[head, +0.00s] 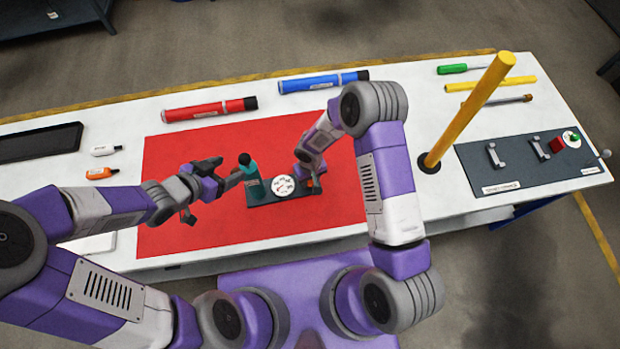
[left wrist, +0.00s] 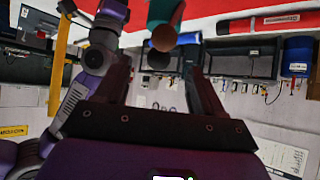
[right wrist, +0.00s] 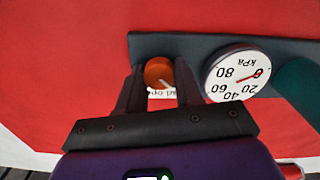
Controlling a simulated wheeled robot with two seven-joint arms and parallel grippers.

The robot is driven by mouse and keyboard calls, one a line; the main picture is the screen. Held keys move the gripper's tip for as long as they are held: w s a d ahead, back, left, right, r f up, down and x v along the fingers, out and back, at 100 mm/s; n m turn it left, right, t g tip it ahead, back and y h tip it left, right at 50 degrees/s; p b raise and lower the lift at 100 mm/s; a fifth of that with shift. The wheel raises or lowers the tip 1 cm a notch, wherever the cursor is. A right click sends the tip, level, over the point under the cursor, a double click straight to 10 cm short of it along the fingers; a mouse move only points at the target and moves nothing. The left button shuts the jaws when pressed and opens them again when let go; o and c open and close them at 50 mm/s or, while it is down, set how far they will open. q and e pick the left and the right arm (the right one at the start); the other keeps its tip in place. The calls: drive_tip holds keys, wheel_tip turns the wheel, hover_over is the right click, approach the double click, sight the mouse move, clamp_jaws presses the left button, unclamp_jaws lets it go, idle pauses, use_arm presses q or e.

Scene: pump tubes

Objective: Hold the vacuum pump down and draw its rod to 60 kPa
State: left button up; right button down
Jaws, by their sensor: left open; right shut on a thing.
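The vacuum pump's teal body (head: 251,187) stands on a dark base (head: 262,201) on the red mat. Its white round gauge (right wrist: 238,74) shows in the right wrist view, the red needle near 0. My right gripper (head: 313,186) is shut on the orange knob (right wrist: 158,72) at the base's other end; a white label beside the knob is partly covered. My left gripper (head: 205,187) is open, left of the pump. In the left wrist view the pump's teal part (left wrist: 165,12) and a brownish round end (left wrist: 163,38) appear between the spread fingers, apparently not gripped.
Red (head: 210,110) and blue (head: 322,82) cylinders lie behind the mat. A tall yellow post (head: 470,110) stands at the right, beside a dark board (head: 520,165) with brackets.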

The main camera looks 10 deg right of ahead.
sight(243, 156)
use_arm(q)
drive_tip(key=x, duration=0.8)
drive_tip(key=shift+f, duration=0.15)
drive_tip(key=c, duration=1.1)
drive_tip(key=shift+w+r, duration=0.1)
drive_tip(key=shift+r, duration=3)
drive_tip(key=shift+f, duration=0.35)
drive_tip(key=o, duration=1.2)
